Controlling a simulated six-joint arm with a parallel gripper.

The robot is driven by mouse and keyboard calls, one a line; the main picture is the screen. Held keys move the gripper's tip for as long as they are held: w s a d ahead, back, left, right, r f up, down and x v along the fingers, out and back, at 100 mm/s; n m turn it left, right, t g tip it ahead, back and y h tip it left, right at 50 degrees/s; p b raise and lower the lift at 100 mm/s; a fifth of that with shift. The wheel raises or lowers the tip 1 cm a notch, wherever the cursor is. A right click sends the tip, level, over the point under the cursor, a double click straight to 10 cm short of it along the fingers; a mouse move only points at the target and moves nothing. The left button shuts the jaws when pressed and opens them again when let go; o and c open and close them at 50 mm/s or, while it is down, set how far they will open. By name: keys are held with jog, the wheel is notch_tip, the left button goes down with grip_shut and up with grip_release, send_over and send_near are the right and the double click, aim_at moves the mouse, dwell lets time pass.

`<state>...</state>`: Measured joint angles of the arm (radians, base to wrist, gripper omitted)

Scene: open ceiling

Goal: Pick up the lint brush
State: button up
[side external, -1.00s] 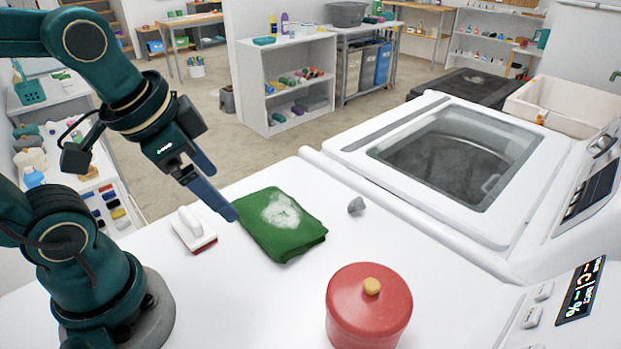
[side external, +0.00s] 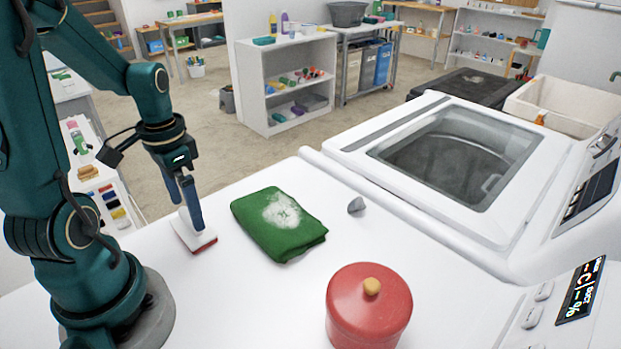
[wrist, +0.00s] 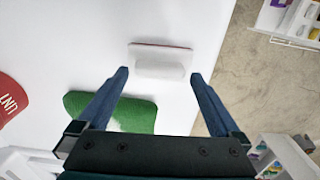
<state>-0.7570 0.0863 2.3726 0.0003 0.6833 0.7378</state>
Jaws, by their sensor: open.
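The lint brush (side external: 206,241) is white with a red edge and lies on the white worktop near its left edge. In the wrist view the lint brush (wrist: 160,62) lies ahead of the fingertips, with its raised white handle crosswise in line with the gap between them. My gripper (side external: 192,222) points down just above the brush, and its fingers hide part of the handle. In the wrist view my gripper (wrist: 160,75) is open, its blue fingers wide apart with nothing between them. I cannot tell whether a finger touches the brush.
A folded green cloth (side external: 275,232) with whitish fuzz lies right of the brush. A small grey lump (side external: 356,205) and a red lidded pot (side external: 369,310) stand farther right. A washing machine (side external: 340,150) borders the worktop. The worktop's left edge is close to the brush.

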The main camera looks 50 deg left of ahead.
aim_at(188, 215)
jog(key=shift+f, duration=0.85)
jog(key=c, duration=1.2)
jog(key=shift+o, duration=0.2)
jog(key=shift+r, duration=0.1)
notch_tip(188, 215, up, 10)
